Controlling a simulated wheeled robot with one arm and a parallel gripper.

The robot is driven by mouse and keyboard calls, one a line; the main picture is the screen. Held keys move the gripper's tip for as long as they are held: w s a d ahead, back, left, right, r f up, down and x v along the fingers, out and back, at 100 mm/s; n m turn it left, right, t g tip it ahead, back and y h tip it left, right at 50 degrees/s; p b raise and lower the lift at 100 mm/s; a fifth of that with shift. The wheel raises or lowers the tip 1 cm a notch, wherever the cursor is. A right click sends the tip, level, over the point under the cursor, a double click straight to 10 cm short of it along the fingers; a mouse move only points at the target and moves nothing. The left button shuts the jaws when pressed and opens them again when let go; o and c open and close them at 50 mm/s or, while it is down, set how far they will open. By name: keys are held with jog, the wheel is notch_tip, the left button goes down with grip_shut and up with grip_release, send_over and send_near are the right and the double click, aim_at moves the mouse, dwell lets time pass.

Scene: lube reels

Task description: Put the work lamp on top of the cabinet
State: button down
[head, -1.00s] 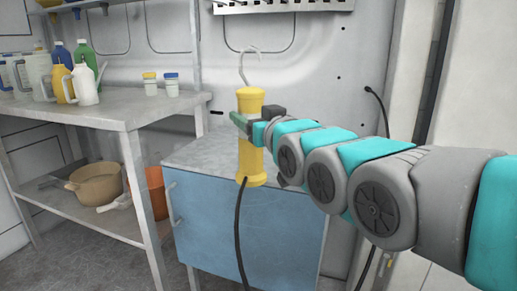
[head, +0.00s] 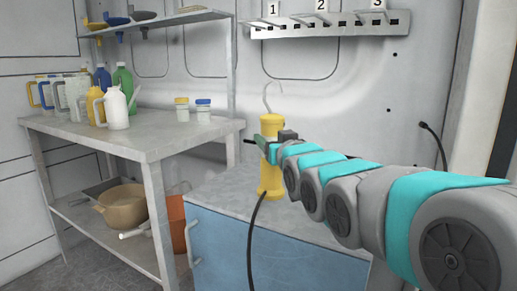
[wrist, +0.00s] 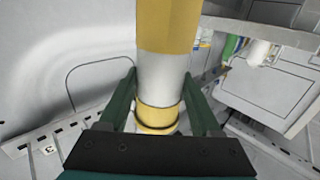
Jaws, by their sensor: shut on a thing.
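The work lamp (head: 270,187) is a yellow upright tube with a hook on top and a black cord hanging from its lower end. My gripper (head: 266,149) is shut on the lamp's middle. In the wrist view the lamp (wrist: 168,28) passes between the two green fingers (wrist: 160,106). The blue cabinet (head: 225,252) has a grey top. In the head view the lamp's lower end shows against that top, and I cannot tell whether it touches it. The cord runs down in front of the cabinet door.
A metal workbench (head: 150,141) with jugs and bottles stands left of the cabinet. A pot (head: 124,206) and an orange bucket (head: 178,222) are below. A numbered hook rack (head: 330,24) is on the wall. The visible cabinet top is otherwise clear.

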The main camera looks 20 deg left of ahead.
jog(key=w+a+f, duration=0.3)
jog(key=a+f, duration=0.1)
jog(key=a, duration=0.1)
jog(key=shift+w+a+p, duration=0.25)
jog(key=shift+p, duration=0.2)
jog(key=shift+c, duration=0.4)
grip_release()
jog(key=shift+f, duration=0.15)
jog(key=shift+s, duration=0.1)
jog(key=b+v, duration=0.1)
jog(key=v, duration=1.1)
